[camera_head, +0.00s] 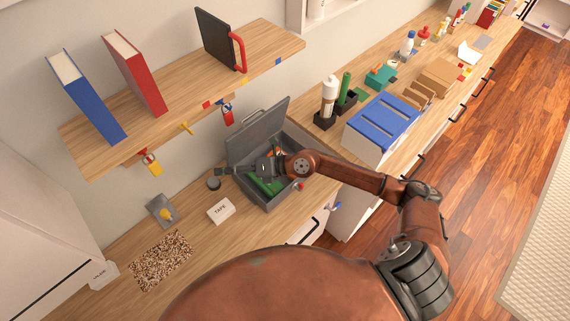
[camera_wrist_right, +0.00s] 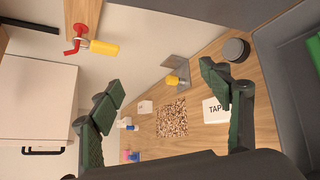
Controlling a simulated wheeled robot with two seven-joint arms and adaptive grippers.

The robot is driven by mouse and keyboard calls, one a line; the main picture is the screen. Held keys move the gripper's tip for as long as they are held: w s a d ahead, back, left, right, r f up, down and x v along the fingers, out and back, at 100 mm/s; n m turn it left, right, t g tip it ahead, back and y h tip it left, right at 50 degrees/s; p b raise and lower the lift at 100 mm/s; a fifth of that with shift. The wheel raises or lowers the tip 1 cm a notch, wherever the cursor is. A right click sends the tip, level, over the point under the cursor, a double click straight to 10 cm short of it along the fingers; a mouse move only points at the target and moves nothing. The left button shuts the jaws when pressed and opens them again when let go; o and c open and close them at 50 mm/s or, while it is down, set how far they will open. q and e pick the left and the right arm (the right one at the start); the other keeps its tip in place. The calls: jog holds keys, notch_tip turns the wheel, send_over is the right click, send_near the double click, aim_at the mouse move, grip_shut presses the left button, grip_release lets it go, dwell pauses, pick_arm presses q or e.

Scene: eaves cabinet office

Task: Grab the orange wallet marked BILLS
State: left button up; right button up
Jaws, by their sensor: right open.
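No wallet with readable BILLS lettering shows in either view. A small orange patch (camera_head: 274,153) shows inside the open grey box (camera_head: 285,193), mostly hidden by my right arm; I cannot tell what it is. Green items (camera_head: 263,186) lie in the box, and green also shows at the right edge of the wrist view (camera_wrist_right: 314,48). My right gripper (camera_head: 226,171) is over the box's left side, pointing left. In the wrist view it is open (camera_wrist_right: 162,88), with nothing between its fingers. My left gripper is not in view.
The box's raised lid (camera_head: 257,132) stands behind the arm. A TAPE box (camera_head: 221,211), a dark round puck (camera_head: 214,183), a grey plate with a yellow part (camera_head: 161,210) and a speckled mat (camera_head: 161,261) lie left.

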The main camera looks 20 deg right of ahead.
jog(key=w+d+f+n+g+h, duration=0.1)
jog(key=d+f+h, duration=0.2)
jog(key=d, duration=0.5)
jog(key=w+d+f+n+g+h, duration=0.1)
jog(key=w+d+f+h, duration=0.1)
jog(key=d, duration=0.6)
jog(key=w+d+f+n+g+h, duration=0.1)
jog(key=d+f+h, duration=0.4)
jog(key=d, duration=0.3)
jog(key=shift+w+f, duration=0.15)
jog(key=shift+f, duration=0.6)
jog(key=shift+w+d+f, duration=0.15)
jog(key=shift+f, duration=0.2)
jog(key=x, duration=0.7)
jog(key=shift+s+d+f+p, duration=0.2)
jog(key=shift+s+d+p, duration=0.1)
jog(key=shift+s, duration=0.1)
jog(key=c, duration=1.3)
